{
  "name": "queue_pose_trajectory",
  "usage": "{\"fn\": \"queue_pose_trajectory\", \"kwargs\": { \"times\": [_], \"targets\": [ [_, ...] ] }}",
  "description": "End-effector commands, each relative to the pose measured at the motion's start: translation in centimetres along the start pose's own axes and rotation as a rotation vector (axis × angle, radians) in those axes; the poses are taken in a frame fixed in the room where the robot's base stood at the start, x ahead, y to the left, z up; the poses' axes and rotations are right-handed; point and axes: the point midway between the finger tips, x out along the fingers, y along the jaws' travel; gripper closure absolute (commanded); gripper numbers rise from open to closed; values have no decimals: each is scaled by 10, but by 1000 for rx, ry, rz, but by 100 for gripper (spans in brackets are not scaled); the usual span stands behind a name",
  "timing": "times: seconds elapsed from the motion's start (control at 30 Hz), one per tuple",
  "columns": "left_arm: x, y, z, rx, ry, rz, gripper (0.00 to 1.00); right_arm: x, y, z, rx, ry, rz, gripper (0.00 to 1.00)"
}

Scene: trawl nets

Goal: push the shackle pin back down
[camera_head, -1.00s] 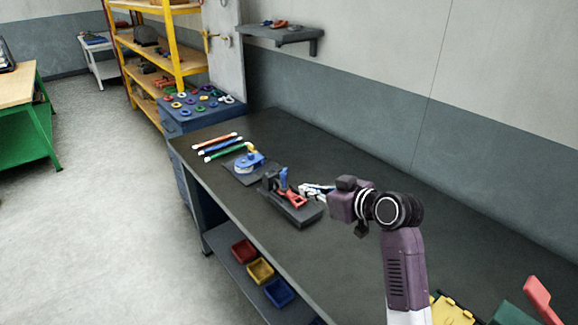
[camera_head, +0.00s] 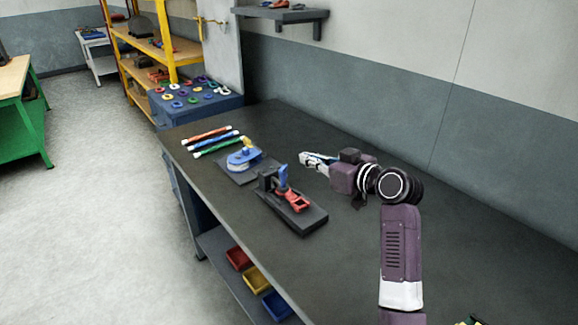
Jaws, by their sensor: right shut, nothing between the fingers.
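The red shackle (camera_head: 295,198) sits on a dark fixture (camera_head: 312,220) on the bench. A small blue upright piece (camera_head: 283,174), perhaps the pin, stands at the shackle's left end. How far down it sits is too small to tell. My right gripper (camera_head: 303,158) is shut and empty. It appears behind and to the right of the blue piece, apart from it, pointing left. My left gripper is not in view.
A blue round device with a yellow top (camera_head: 243,158) sits on a dark plate left of the fixture. Several coloured sticks (camera_head: 212,141) lie behind it. Red, yellow and blue bins (camera_head: 256,278) are on the lower shelf.

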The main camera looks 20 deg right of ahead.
Motion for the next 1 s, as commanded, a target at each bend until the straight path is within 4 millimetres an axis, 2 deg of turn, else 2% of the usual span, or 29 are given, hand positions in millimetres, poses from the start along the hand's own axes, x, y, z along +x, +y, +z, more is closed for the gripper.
{"fn": "queue_pose_trajectory", "kwargs": {
  "times": [0.2, 0.5, 0.7, 1.0],
  "targets": [
    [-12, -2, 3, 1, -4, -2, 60, 39, -2, -3, 4, -1, -4, 100],
    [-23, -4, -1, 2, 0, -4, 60, 86, -2, -2, 2, -1, -3, 100],
    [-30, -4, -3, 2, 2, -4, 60, 92, -2, 27, 2, -3, -2, 100],
    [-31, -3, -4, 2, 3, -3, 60, 95, -1, 39, 0, -1, -1, 100]
  ]
}}
